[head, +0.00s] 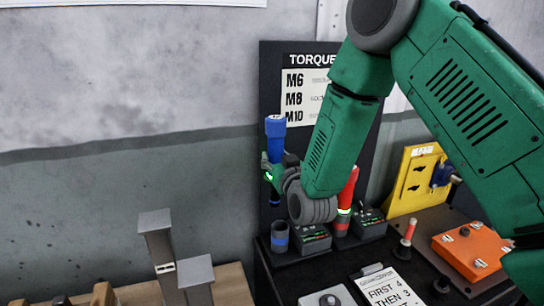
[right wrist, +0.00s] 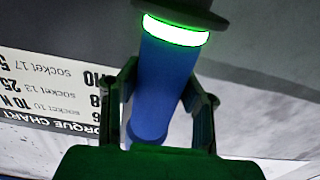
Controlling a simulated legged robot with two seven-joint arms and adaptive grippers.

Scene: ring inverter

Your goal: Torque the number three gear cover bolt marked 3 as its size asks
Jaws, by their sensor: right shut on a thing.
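My right gripper (head: 273,172) is shut around the blue torque driver (head: 275,127), which is upright above a blue-banded round holder (head: 280,237). In the right wrist view, the gripper (right wrist: 163,85) has one finger on each side of the blue shaft (right wrist: 165,70), near a lit green ring. The orange gear cover (head: 470,249) lies at the right with several bolts on top; I cannot read which is marked 3, and my arm hides part of its right side. The torque chart (head: 305,95) lists M6, M8 and M10, partly hidden by my arm. My left gripper is out of view.
A red driver (head: 347,193) stands in its holder just right of my gripper. A yellow panel (head: 414,185) with a blue tool is behind the cover. A card (head: 391,290) reads "FIRST 4 THEN 3". Grey posts (head: 159,248) stand at the left.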

